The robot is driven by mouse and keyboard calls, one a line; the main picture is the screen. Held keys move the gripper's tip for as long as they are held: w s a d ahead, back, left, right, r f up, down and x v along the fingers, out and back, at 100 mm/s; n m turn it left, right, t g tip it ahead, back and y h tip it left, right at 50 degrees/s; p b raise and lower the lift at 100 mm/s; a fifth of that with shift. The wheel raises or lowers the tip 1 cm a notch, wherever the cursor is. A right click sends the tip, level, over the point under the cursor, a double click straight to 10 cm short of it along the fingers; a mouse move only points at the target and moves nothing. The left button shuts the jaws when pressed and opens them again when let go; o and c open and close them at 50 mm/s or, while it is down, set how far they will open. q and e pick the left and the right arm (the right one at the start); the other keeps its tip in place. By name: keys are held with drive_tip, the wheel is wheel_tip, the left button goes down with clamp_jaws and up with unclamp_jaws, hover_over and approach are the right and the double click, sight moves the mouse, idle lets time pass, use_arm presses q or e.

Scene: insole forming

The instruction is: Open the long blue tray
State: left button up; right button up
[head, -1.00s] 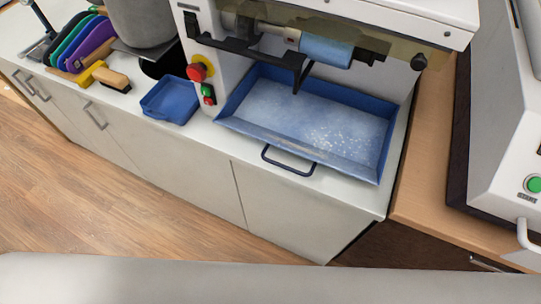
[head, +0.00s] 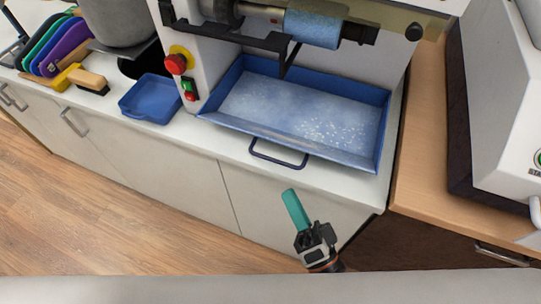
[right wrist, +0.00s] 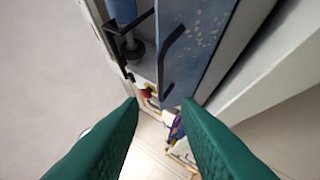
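The long blue tray (head: 262,131) sits on the white counter under the grinding machine, with pale dust and bright specks on its floor. Its dark blue bar handle (head: 278,155) sticks out over the counter's front edge. My right gripper (head: 290,195) is below and in front of the handle, apart from it. In the right wrist view its two green fingers (right wrist: 160,105) are spread with nothing between them. The tray (right wrist: 197,40) and its handle (right wrist: 172,62) show beyond the fingertips there. My left gripper is in neither view.
A small blue tray (head: 150,116) stands left of the machine, near a brush (head: 91,80) and several coloured insoles (head: 62,45). A red stop button (head: 176,64) is on the machine. A white machine (head: 497,100) stands on the wooden counter at right. The floor in front is clear.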

sight(271, 158)
drive_tip(key=p+x, duration=0.1)
drive_tip(key=x, duration=0.9)
drive_tip(key=shift+p, duration=0.4)
drive_tip(key=shift+f, duration=0.1)
clamp_jaws()
